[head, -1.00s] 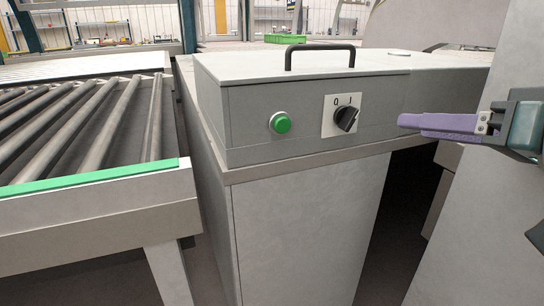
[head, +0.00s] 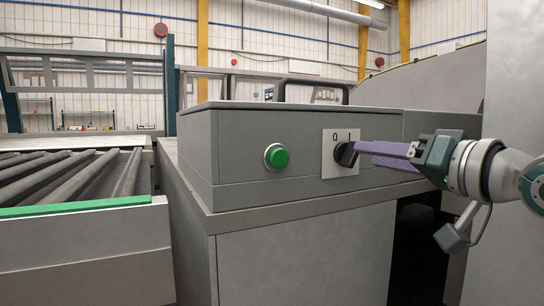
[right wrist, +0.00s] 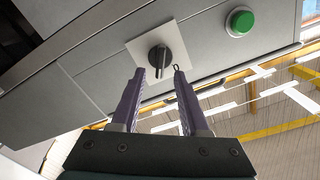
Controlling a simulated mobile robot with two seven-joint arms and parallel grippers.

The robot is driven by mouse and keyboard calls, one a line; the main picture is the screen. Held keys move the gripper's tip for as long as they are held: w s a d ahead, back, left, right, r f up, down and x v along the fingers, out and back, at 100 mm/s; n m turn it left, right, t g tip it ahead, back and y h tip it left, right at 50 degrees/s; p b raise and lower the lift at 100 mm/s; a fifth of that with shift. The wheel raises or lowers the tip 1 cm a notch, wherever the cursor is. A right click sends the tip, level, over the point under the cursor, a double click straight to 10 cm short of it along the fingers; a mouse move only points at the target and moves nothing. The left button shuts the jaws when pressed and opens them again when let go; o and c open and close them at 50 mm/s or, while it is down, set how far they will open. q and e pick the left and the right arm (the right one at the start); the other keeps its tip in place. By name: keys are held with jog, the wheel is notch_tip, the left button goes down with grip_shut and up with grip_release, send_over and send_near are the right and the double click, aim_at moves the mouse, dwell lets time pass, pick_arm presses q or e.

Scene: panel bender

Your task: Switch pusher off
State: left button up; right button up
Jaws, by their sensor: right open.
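The pusher switch is a black rotary knob (head: 345,154) on a white plate (head: 329,166) marked 0 and I, on the front of a grey control box. In the head view the knob looks turned toward I. The knob also shows in the right wrist view (right wrist: 160,58), just beyond and between my fingertips. My right gripper (head: 362,148) comes in from the right with purple fingers at the knob. In the right wrist view the fingers (right wrist: 159,72) are apart, one each side of the knob. I cannot tell if they touch it. My left gripper is not in view.
A green push button (head: 277,157) sits left of the switch. The grey box (head: 240,150) has a black handle (head: 313,86) on top. A roller conveyor (head: 70,180) with a green edge stands at the left. The space before the panel looks clear.

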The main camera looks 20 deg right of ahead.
aim_at(349, 154)
jog(key=shift+w+a, duration=0.2)
jog(key=shift+w, duration=1.65)
grip_shut()
